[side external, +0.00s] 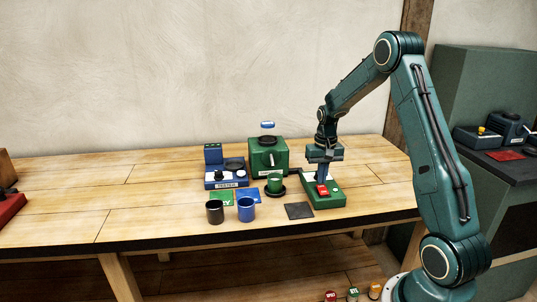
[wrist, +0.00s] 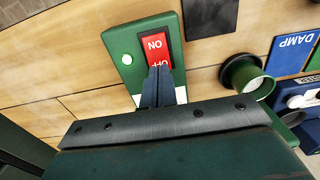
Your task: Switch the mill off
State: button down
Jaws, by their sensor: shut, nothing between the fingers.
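A green switch box (side external: 335,199) stands on the bench at right, with a red rocker switch (side external: 322,190) on top. In the wrist view the red rocker (wrist: 154,46) has upside-down ON and OFF lettering, and a pale round lamp or button (wrist: 126,59) sits beside it. My gripper (wrist: 159,70) is shut and empty, its fingertips over the OFF end, partly hiding that word. I cannot tell whether they touch it. In the side view my gripper (side external: 323,178) points down just above the box. A green machine (side external: 268,157), apparently the mill, stands behind to the left.
A blue tester (side external: 225,180), a black cup (side external: 215,212), a blue cup (side external: 246,209) and coloured cards are further left. A dark square mat (side external: 299,211) lies in front.

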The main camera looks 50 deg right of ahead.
aim_at(321, 186)
jog(key=shift+f, duration=0.8)
dwell(0.7)
jog(key=shift+r, duration=3.55)
